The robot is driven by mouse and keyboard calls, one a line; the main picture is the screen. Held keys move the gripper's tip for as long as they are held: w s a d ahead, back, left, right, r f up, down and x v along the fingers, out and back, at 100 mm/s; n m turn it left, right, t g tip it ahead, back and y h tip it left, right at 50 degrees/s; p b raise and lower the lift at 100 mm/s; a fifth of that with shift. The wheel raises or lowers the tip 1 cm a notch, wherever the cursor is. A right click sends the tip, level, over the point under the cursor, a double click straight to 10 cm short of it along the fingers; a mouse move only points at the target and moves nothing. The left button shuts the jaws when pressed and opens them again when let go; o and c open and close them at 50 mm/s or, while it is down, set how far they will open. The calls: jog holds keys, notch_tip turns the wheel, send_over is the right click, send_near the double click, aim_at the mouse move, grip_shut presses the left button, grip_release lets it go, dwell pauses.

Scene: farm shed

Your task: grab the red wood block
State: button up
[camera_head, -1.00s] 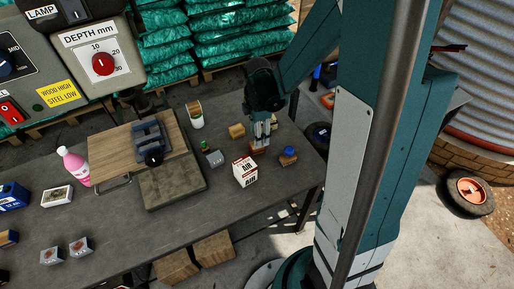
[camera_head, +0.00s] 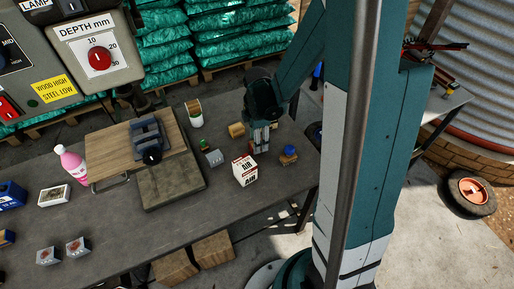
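My gripper (camera_head: 260,145) points down at the table behind the white and red AIR carton (camera_head: 245,171). Its fingers reach down to about table height. The red wood block (camera_head: 251,147) is mostly hidden by the fingers, with only a small reddish part showing at their left side. I cannot tell whether the fingers are around the block or touching it, or how far apart they are.
The dark workbench (camera_head: 120,235) carries a drill-press vise (camera_head: 148,138), a small grey block (camera_head: 214,158), a tan wooden piece (camera_head: 236,130), a blue-topped item (camera_head: 289,152) and a pink bottle (camera_head: 72,163). The front middle of the bench is clear.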

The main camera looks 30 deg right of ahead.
jog(key=shift+f, duration=1.3)
jog(key=c, duration=1)
